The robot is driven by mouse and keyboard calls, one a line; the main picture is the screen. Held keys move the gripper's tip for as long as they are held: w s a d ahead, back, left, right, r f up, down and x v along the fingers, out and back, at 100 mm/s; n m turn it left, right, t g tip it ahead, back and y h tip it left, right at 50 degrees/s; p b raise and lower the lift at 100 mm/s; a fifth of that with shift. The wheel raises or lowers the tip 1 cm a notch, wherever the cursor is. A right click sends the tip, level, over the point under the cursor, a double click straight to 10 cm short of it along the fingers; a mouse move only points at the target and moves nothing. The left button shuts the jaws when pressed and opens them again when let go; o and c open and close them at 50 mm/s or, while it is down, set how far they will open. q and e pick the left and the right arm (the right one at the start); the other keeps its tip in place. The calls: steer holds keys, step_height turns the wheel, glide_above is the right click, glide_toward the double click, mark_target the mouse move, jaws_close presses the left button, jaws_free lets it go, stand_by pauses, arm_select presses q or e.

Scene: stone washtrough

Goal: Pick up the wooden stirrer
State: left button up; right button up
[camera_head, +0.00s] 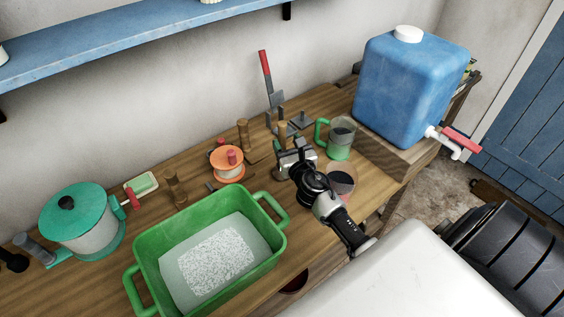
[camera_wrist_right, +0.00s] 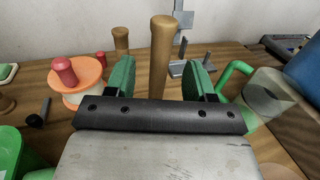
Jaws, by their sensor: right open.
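An upright wooden handle (camera_wrist_right: 162,55), which looks like the wooden stirrer, stands between the fingers of my right gripper (camera_wrist_right: 160,80) in the right wrist view. In the head view its top (camera_head: 283,129) shows just beyond my right gripper (camera_head: 289,150), which hides the lower part. The two green finger pads are apart, with a gap on either side of the handle. My right gripper is open and empty. My left gripper is not in view.
A green tub (camera_head: 151,243) stands in front, left of my right gripper. An orange spool (camera_head: 227,172) and a wooden peg (camera_head: 244,135) are to its left. A green-handled jug (camera_head: 340,143) is close on its right, with a blue water container (camera_head: 408,90) beyond.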

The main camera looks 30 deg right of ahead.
mark_target(283, 136)
steer(key=shift+x, duration=3.15)
steer(key=shift+d+r, duration=0.1)
steer(key=shift+s, duration=0.1)
steer(key=shift+c, duration=0.3)
steer(key=shift+c, duration=1.1)
jaws_close()
